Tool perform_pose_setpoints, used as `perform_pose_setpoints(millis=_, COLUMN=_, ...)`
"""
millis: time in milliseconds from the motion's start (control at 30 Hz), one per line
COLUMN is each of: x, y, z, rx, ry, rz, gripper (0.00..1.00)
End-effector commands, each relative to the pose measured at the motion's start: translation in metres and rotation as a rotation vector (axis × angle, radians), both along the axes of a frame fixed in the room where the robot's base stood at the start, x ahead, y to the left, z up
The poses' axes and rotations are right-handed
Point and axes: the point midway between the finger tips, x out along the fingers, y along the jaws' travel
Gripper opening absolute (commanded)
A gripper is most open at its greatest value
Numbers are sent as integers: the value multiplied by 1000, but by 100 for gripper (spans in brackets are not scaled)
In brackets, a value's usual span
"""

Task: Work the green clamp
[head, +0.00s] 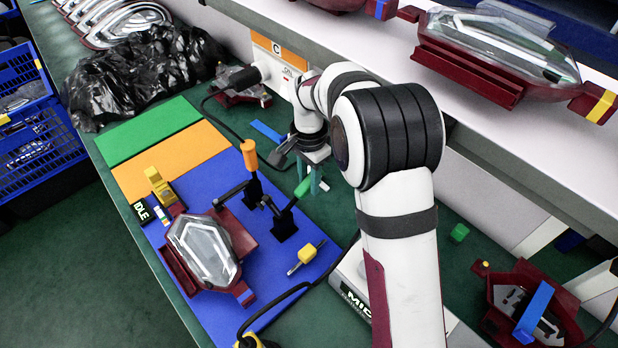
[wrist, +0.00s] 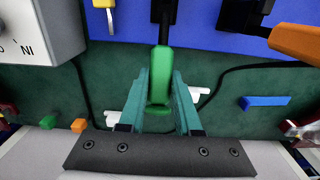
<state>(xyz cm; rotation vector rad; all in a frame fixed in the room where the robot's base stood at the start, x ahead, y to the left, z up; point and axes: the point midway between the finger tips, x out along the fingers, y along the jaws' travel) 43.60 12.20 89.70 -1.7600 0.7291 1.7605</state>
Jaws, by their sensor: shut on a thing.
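The green clamp has a green handle (head: 303,187) on a black arm and a black base (head: 284,228), on the blue mat (head: 310,262). In the head view my gripper (head: 314,181) is at the outer end of this handle. In the wrist view the teal fingers of my gripper (wrist: 161,74) lie on both sides of the green handle (wrist: 162,55), shut on it. The clamp's black arm reaches toward a clear tail lamp (head: 205,250) in a dark red holder. Whether its tip touches the lamp is unclear.
An orange-handled clamp (head: 249,155) stands close by, left of the green one. A yellow-handled tool (head: 306,256) lies on the mat. A white box (head: 352,285) is partly behind my arm. A shelf (head: 480,110) overhangs the back. A black cable crosses the bench.

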Motion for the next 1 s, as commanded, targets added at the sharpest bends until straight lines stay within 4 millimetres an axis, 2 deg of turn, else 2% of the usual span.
perform_pose_setpoints(millis=667, x=0, y=1, z=3, rx=-13, ry=-14, rz=1, gripper=0)
perform_pose_setpoints(millis=1000, x=-9, y=10, z=14, rx=-150, ry=-153, rz=6, gripper=0)
